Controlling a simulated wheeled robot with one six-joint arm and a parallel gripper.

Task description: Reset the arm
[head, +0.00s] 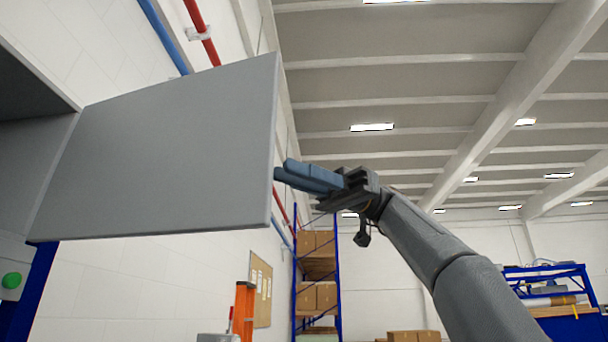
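My gripper (283,170) is at the middle of the head view, at the end of my raised dark grey arm. Its two blue fingers point left and overlap in this view, so the gap between them cannot be judged. No object shows in them. The fingertips appear close to the right edge of a large grey panel (160,150); whether they touch it cannot be told.
The panel joins a grey machine housing (35,170) at left, with a green button (12,280) below. A shelf rack with boxes (316,265) and an orange ladder (243,310) stand behind. A blue-framed bench (560,320) is at right. Space above my arm looks clear.

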